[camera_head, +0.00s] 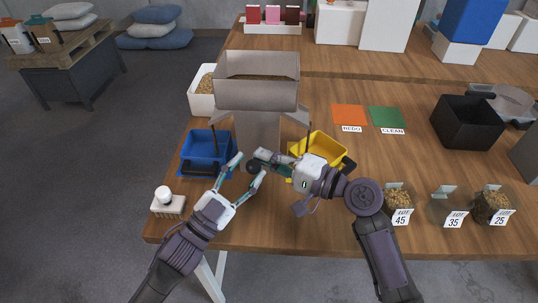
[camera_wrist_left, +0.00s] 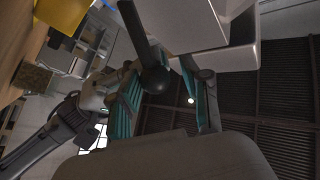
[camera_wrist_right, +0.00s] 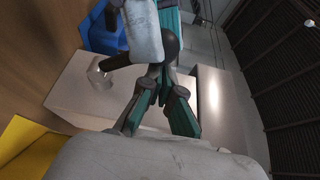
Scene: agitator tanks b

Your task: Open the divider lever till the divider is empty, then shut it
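The divider (camera_head: 258,98) is a grey metal hopper on a body with sloping side chutes; I see no grain in the visible part of its top, and its bottom is hidden. Its lever ends in a black ball knob (camera_wrist_left: 154,79), low at the divider's front; the knob also shows in the right wrist view (camera_wrist_right: 170,46). My left gripper (camera_head: 248,168) is open, its fingers spread on either side of the knob. My right gripper (camera_wrist_right: 164,80) has its fingertips together near the knob. A blue bin (camera_head: 207,147) stands left of the divider, a yellow bin (camera_head: 321,147) right.
A white-topped item (camera_head: 166,201) sits at the front left edge. Jars labelled 45 (camera_head: 399,199), 35 (camera_head: 450,207) and 25 (camera_head: 492,206) stand front right.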

